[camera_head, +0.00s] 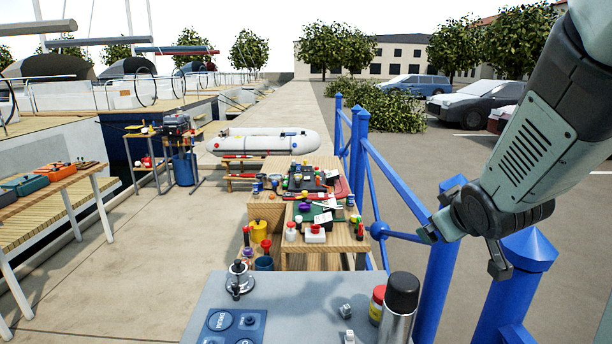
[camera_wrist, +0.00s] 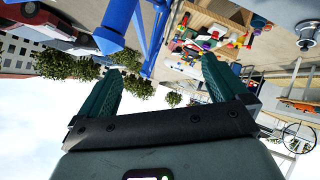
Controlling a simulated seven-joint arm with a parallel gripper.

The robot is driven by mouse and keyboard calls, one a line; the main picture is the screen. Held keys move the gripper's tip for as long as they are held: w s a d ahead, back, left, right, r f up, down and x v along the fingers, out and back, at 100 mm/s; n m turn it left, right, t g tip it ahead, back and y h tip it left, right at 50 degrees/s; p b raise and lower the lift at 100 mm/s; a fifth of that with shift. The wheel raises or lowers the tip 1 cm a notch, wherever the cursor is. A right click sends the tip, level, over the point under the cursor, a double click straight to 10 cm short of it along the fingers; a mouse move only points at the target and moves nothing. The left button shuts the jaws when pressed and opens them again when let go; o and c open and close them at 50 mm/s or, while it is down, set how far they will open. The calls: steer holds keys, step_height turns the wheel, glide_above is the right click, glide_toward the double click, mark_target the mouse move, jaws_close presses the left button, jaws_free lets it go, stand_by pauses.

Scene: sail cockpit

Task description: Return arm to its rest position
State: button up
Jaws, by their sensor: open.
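My gripper (camera_head: 466,246) is at the right of the head view, raised beside the blue railing posts and above the level of the grey table. Its jaws are apart with nothing between them. In the wrist view the two teal fingers of my gripper (camera_wrist: 160,85) stand wide apart and empty. The wrist view is turned over, with sky at the bottom and the cluttered bench at the top. My arm (camera_head: 540,140) reaches in from the upper right corner.
Blue railing (camera_head: 438,260) stands close to my gripper. The grey table (camera_head: 280,295) holds a steel flask (camera_head: 400,312), a red-lidded jar (camera_head: 377,305) and a metal winch (camera_head: 239,279). Beyond are a cluttered wooden bench (camera_head: 335,243) and a white inflatable boat (camera_head: 262,141).

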steer(key=s+a+r+m+g, duration=0.3)
steer(key=s+a+r, duration=0.5)
steer(key=s+a, duration=0.35)
steer(key=s+a+f+m+g+y, duration=0.1)
steer(key=s+a+y, duration=0.1)
steer(key=s, duration=0.9)
steer(key=shift+a+g, duration=0.4)
steer(key=shift+a, duration=0.25)
